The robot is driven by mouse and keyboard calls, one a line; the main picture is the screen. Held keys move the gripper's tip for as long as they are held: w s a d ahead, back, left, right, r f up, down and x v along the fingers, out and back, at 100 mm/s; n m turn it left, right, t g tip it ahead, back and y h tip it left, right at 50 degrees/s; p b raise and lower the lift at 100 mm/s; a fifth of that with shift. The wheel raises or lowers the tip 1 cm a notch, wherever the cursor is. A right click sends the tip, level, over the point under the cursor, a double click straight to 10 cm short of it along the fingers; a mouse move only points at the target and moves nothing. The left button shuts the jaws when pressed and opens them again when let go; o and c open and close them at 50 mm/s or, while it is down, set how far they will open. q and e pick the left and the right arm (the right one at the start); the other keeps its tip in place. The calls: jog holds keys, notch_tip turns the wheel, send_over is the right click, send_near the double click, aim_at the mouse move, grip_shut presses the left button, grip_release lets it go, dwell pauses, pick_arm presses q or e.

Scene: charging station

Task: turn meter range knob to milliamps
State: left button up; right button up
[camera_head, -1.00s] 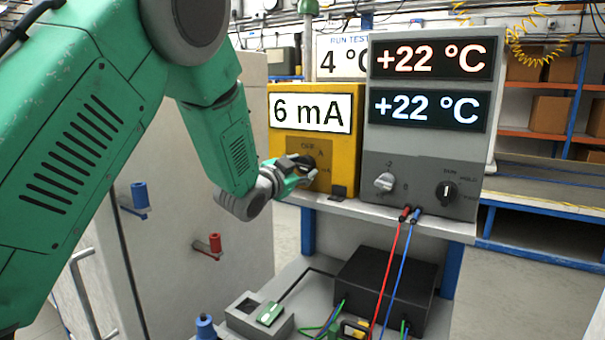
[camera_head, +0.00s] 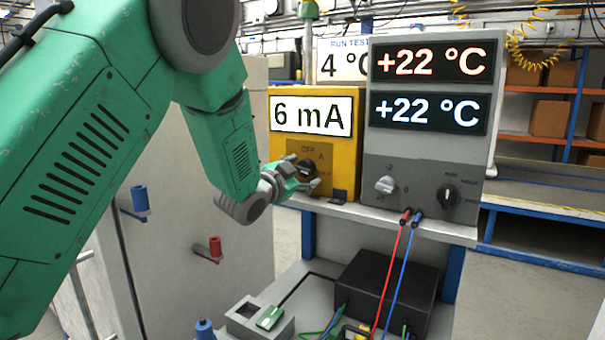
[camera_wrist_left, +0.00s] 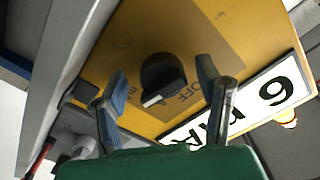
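The yellow meter (camera_head: 345,165) stands on the shelf and its display (camera_head: 311,114) reads "6 mA". Its black range knob (camera_head: 305,168) is on the front, beside printed OFF, A and mA labels. In the left wrist view the knob (camera_wrist_left: 162,78) shows whole, with a white pointer mark at its lower left edge, toward the labels. My left gripper (camera_head: 300,186) is just in front of and below the knob. In the wrist view its fingers (camera_wrist_left: 165,98) are spread, one on each side of the knob, with no visible contact. My right gripper is out of view.
A grey unit (camera_head: 420,170) with two "+22 °C" displays and two knobs stands right of the meter. Red and blue cables (camera_head: 392,275) hang from it. A black box (camera_head: 385,288) sits below. A cabinet (camera_head: 190,280) with blue and red handles is at left.

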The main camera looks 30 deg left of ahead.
pick_arm(q)
jog(key=shift+s, duration=0.2)
jog(key=s, duration=1.1)
jog(key=shift+s+d, duration=0.25)
jog(key=shift+d, duration=0.05)
jog(key=shift+f, duration=0.1)
